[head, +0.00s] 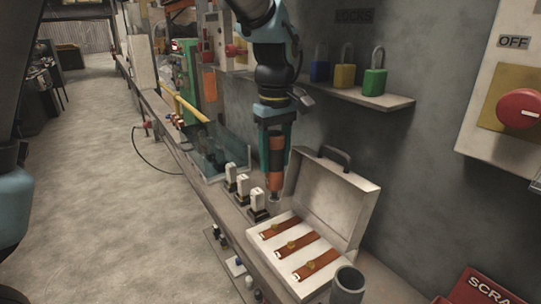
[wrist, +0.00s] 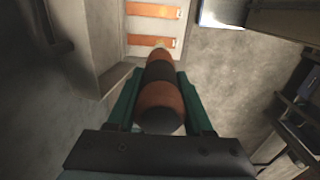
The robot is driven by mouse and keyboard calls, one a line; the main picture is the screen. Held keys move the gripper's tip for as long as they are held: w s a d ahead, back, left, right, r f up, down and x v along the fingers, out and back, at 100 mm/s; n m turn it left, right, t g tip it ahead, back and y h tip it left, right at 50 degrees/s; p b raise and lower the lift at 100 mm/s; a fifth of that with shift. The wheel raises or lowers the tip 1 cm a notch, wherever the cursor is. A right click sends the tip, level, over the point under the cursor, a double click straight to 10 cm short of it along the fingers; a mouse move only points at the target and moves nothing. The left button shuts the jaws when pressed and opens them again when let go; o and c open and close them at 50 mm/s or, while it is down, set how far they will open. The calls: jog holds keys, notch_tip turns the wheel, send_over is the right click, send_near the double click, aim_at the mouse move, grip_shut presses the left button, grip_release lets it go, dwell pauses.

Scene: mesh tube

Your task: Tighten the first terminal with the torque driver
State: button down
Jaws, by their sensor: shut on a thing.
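My gripper (head: 277,146) is shut on the torque driver (head: 275,179), an orange and black cylinder held upright, tip down. The wrist view also shows the driver (wrist: 161,98) between the green fingers. In the head view its tip is by the back left corner of an open white case (head: 337,255), above bench level. Three copper-coloured straps, each with a brass round piece, lie in the case: far (head: 278,228), middle (head: 298,244) and near (head: 318,262). I cannot tell which part is the first terminal. The tip appears apart from the straps.
Three white blocks on black bases (head: 243,184) stand in a row left of the case. A clear bin (head: 215,150) is behind them. The raised case lid (head: 330,200), a grey cup (head: 347,285) and a padlock shelf (head: 360,97) are close by. The floor at left is open.

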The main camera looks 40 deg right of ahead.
aim_at(275, 185)
jog(key=shift+f+b, duration=2.15)
jog(key=shift+f, duration=0.9)
jog(key=shift+p, duration=0.5)
jog(key=shift+f, duration=0.55)
jog(key=shift+f+p, duration=0.2)
jog(key=shift+p, duration=0.4)
dwell(1.5)
jog(key=shift+r+p, duration=2.55)
jog(key=shift+r, duration=0.45)
